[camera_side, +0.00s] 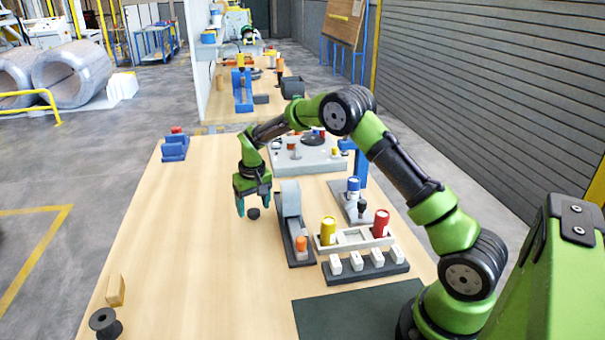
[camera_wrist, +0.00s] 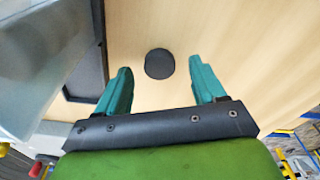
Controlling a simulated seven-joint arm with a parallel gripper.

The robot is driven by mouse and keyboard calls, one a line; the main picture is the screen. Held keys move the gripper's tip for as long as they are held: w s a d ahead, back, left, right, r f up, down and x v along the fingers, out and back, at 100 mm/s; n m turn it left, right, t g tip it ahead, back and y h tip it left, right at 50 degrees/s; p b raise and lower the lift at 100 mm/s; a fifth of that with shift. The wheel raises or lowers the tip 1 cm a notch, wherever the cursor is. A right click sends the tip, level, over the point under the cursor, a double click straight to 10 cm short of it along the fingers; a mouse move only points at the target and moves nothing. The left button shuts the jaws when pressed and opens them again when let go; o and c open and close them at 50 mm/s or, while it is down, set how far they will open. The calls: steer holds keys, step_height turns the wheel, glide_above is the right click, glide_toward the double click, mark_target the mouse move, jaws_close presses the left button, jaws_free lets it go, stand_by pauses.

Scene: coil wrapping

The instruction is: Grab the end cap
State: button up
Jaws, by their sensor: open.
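The end cap is probably the small dark disc (camera_side: 254,214) lying flat on the wooden table. It also shows in the wrist view (camera_wrist: 159,64), just beyond my fingertips and between their lines, nearer the left finger. My gripper (camera_side: 254,207) points down over the table beside it, with its teal fingers spread. In the wrist view my gripper (camera_wrist: 160,75) is open and empty. I cannot tell its exact height above the disc.
A grey coil holder (camera_side: 291,200) with an orange part stands close right of my gripper. A tray (camera_side: 354,238) with yellow and red cylinders and a rack of white blocks (camera_side: 368,263) lie farther right. A black spool (camera_side: 105,323) sits front left. The table left of the gripper is clear.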

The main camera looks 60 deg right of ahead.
steer(key=shift+w+f, duration=0.15)
steer(key=shift+f, duration=0.5)
steer(key=c, duration=1.1)
steer(key=shift+r, duration=0.1)
